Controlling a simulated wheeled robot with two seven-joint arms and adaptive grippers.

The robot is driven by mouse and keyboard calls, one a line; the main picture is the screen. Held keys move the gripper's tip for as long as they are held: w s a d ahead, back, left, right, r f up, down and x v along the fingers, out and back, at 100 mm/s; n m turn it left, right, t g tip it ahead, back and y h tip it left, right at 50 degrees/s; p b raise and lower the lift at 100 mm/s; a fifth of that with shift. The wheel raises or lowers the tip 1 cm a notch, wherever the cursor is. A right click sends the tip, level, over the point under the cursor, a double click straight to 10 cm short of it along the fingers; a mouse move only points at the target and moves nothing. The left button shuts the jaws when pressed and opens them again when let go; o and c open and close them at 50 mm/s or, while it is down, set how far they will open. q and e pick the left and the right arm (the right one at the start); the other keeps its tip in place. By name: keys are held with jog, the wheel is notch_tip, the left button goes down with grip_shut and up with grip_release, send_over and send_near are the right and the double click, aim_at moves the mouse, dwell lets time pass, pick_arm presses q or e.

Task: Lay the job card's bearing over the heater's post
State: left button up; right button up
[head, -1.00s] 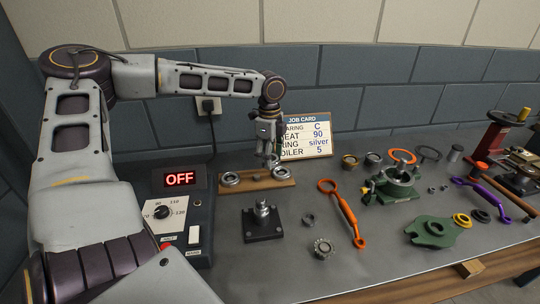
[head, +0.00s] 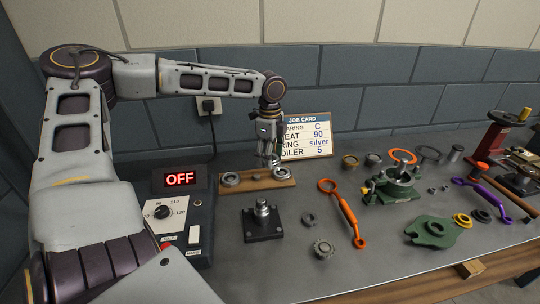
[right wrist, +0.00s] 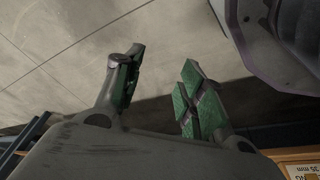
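The job card (head: 306,137) leans at the back and reads bearing C, heat 90. A wooden rack (head: 257,184) in front of it holds a ring-shaped bearing at its left end (head: 230,179) and another at its right end (head: 280,173). I cannot read letters on them. My left gripper (head: 269,158) points down over the rack's right part, close to the right bearing; its finger gap is too small to judge. My right gripper (right wrist: 163,60) is open and empty in the right wrist view.
The heater's control box (head: 180,220) shows OFF. Loose rings, an orange tool (head: 343,212), a green casing (head: 392,187), a green plate (head: 435,231) and a purple tool (head: 484,196) lie to the right. The bench front below the post is clear.

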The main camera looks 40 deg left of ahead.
notch_tip(320, 180, up, 35)
jog(key=w+a, duration=0.2)
pick_arm(q)
jog(key=shift+s+a+f+n+p, duration=0.4)
jog(key=shift+s+a+n+p, duration=0.65)
jog(key=shift+a, duration=0.5)
jog(key=shift+s+a+f+n+p, duration=0.4)
jog(key=shift+s+a+n+p, duration=0.45)
jog(key=shift+a+n+p, duration=0.55)
jog(key=shift+s+a+f+n+p, duration=0.4)
jog(key=shift+s+a+n+p, duration=0.55)
jog(key=shift+a, duration=0.8)
jog(key=shift+s+f, duration=0.15)
pick_arm(e)
jog(key=s+x, duration=0.2)
jog(key=x, duration=1.2)
jog(key=shift+s+f, duration=0.2)
jog(key=shift+f, duration=0.2)
pick_arm(q)
jog(key=shift+s+a+f+n+p, duration=0.1)
jog(key=shift+s+f+n+p, duration=0.3)
jog(key=shift+n+p, duration=0.25)
pick_arm(e)
jog(key=shift+s+f, duration=0.3)
jog(key=shift+f, duration=0.65)
